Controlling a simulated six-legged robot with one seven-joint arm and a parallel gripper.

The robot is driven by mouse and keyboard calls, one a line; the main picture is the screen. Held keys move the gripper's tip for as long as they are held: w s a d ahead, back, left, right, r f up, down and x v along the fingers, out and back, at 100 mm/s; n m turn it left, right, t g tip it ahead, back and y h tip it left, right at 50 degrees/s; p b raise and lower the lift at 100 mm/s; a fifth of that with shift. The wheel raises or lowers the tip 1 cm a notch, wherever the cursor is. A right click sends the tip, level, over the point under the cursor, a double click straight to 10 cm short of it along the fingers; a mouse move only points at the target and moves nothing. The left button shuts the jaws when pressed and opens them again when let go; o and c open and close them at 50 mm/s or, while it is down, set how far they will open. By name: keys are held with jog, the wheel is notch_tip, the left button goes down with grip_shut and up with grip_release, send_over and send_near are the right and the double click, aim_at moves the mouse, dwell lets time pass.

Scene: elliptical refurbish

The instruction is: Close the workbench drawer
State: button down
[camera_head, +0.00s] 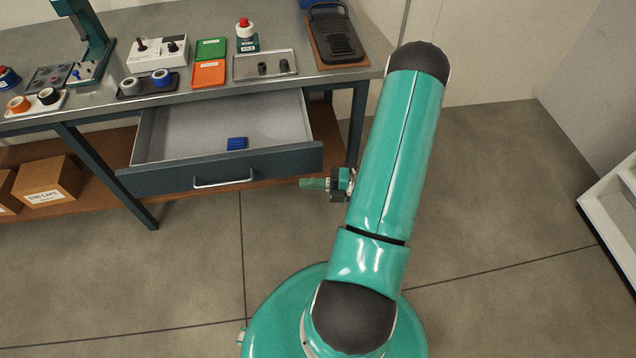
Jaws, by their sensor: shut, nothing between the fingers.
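The workbench drawer (220,169) is pulled well out from under the workbench (190,97). It has a dark blue-grey front with a silver bar handle (223,181). A small blue object (237,143) lies inside on the light grey drawer floor. My gripper (303,184) shows just right of the drawer front, partly hidden behind my teal arm. It points left, and its fingers are shut and empty. It is to the right of the handle and apart from it. Whether it touches the drawer front's right end cannot be told.
The bench top holds green and orange trays (209,62), a control box (158,54), a red-button unit (246,34) and a black pad (335,38). A cardboard box (48,182) sits on the lower shelf. A white bin (615,210) stands at right. Floor before the drawer is clear.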

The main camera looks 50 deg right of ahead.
aim_at(289, 170)
jog(key=w, duration=0.2)
jog(key=w+a, duration=0.1)
jog(key=w, duration=0.3)
jog(key=shift+w+a, duration=0.15)
jog(key=shift+a, duration=0.25)
jog(key=shift+w+d, duration=0.4)
jog(key=shift+w, duration=0.1)
